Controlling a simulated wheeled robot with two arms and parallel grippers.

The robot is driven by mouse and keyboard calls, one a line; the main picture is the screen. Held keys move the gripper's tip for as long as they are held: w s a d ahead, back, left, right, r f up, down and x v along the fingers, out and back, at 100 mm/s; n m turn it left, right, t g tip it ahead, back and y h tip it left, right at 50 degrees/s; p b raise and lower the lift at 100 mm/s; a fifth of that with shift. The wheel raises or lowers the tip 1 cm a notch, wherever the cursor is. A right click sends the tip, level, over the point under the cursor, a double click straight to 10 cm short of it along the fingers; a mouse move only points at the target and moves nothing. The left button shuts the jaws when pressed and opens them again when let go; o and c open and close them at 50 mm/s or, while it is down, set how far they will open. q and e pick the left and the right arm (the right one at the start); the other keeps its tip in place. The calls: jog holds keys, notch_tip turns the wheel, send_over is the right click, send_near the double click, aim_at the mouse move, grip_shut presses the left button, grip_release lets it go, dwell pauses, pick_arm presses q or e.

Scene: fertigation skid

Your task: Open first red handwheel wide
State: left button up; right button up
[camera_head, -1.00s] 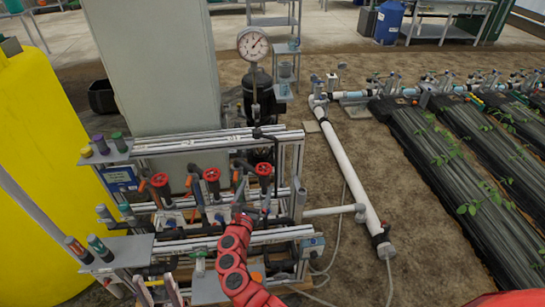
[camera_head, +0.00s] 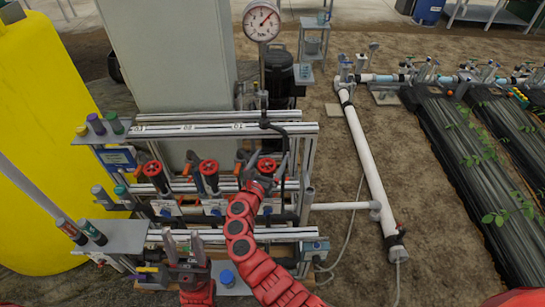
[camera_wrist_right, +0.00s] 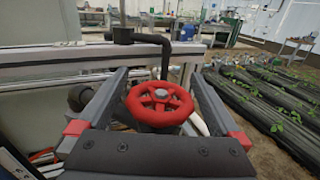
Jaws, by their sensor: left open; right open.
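Three red handwheels stand in a row on the metal skid: a left one (camera_head: 152,168), a middle one (camera_head: 208,167) and a right one (camera_head: 267,166). My right gripper (camera_head: 265,161) is open at the right handwheel. In the right wrist view this handwheel (camera_wrist_right: 160,103) sits between the two spread fingers of the gripper (camera_wrist_right: 158,80), with a visible gap on each side. My left gripper (camera_head: 182,240) is open and empty, low in front of the skid's front rail, below the left and middle handwheels.
A pressure gauge (camera_head: 262,22) stands behind the skid. A bent black pipe (camera_wrist_right: 165,42) rises behind the right handwheel. Metal rails (camera_head: 215,129) run behind the wheels. A yellow tank (camera_head: 45,150) is at left, a white pipe (camera_head: 365,160) at right.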

jog(key=c, duration=1.3)
jog(key=shift+a+r+n+t+y+p, duration=0.15)
jog(key=shift+n+t+y+p, duration=0.25)
jog(key=shift+n+y+p, duration=0.45)
jog(key=shift+a+n+y, duration=0.1)
jog(key=shift+n+y, duration=0.55)
jog(key=shift+y, duration=0.6)
jog(key=shift+a+n+t+y, duration=0.15)
jog(key=shift+n+t+y, duration=0.2)
jog(key=shift+y, duration=0.45)
jog(key=n+y, duration=0.2)
jog(key=shift+a+f+y, duration=0.15)
jog(key=shift+f+y, duration=0.15)
jog(key=shift+y, duration=0.1)
jog(key=n+g+y+b, duration=0.1)
jog(key=n+y+b, duration=0.1)
jog(key=y+b, duration=0.1)
jog(key=a+n+g+y+b, duration=0.1)
jog(key=n+y+b, duration=0.1)
jog(key=b, duration=0.3)
jog(key=n+g+y+b, duration=0.1)
jog(key=n+y+b, duration=0.1)
jog(key=y+b, duration=0.2)
jog(key=shift+s+a+f+g, duration=0.15)
jog(key=shift+a+g, duration=0.1)
jog(key=shift+g, duration=0.1)
jog(key=shift+s+a+r+n+g+y+b, duration=0.2)
jog(key=shift+n+g+y+b, duration=0.3)
jog(key=shift+b, duration=0.5)
